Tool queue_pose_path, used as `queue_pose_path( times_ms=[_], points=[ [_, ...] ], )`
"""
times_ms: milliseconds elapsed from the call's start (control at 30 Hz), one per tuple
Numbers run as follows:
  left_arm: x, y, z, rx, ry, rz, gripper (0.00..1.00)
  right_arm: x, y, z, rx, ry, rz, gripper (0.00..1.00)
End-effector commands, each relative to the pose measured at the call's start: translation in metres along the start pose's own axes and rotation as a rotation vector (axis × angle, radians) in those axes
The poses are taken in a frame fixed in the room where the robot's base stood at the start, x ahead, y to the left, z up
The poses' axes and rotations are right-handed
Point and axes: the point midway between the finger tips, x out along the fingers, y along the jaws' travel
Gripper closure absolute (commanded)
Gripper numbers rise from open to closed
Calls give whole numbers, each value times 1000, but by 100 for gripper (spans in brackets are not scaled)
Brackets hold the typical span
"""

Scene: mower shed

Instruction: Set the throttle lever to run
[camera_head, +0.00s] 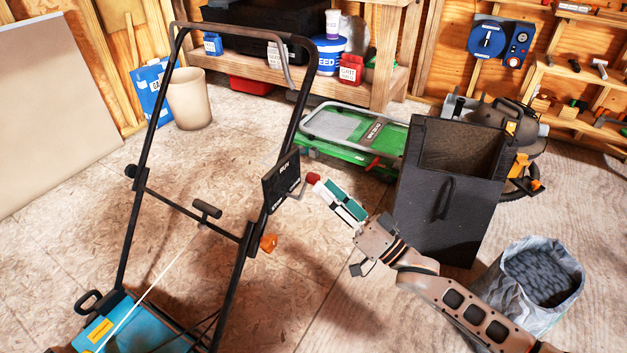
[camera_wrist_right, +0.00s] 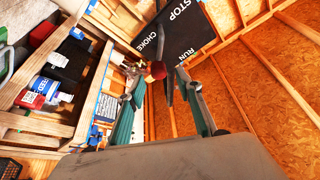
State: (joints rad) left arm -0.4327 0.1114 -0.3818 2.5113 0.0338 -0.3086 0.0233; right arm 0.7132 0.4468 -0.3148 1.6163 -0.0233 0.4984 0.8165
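The throttle lever's red knob (camera_head: 313,178) sticks out on a bent metal rod from the lower right of the black control panel (camera_head: 281,181) on the mower handle. In the right wrist view, the panel (camera_wrist_right: 180,30) carries the words STOP, CHOKE and RUN. Which mark the lever stands at, I cannot tell. My right gripper (camera_head: 328,190) points at the knob from the right. In the wrist view, its two fingers (camera_wrist_right: 161,78) are apart, with the red knob (camera_wrist_right: 157,70) showing between their tips. Contact is not clear. My left gripper is not in view.
The black tubular mower handle (camera_head: 142,190) rises around the panel, with an orange knob (camera_head: 268,243) low on it. A dark grass box (camera_head: 448,190) and a grey bag (camera_head: 538,275) stand to the right. A green machine (camera_head: 340,130) lies behind.

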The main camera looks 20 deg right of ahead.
Motion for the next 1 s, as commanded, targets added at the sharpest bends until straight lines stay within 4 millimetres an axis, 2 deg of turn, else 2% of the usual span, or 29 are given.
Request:
queue_pose_path(
  times_ms=[100, 300, 667, 800, 1000],
  points=[
    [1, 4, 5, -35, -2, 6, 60, 18, 2, 3, 0, -2, 2, 65],
    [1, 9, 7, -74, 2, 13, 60, 38, 1, 3, 1, -3, 3, 65],
    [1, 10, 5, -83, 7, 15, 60, 43, 1, 2, 0, -3, 3, 65],
    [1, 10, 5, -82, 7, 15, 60, 43, 1, 2, 0, -3, 3, 100],
    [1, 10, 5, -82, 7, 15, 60, 43, 1, 2, -2, -3, 2, 100]
  ],
)
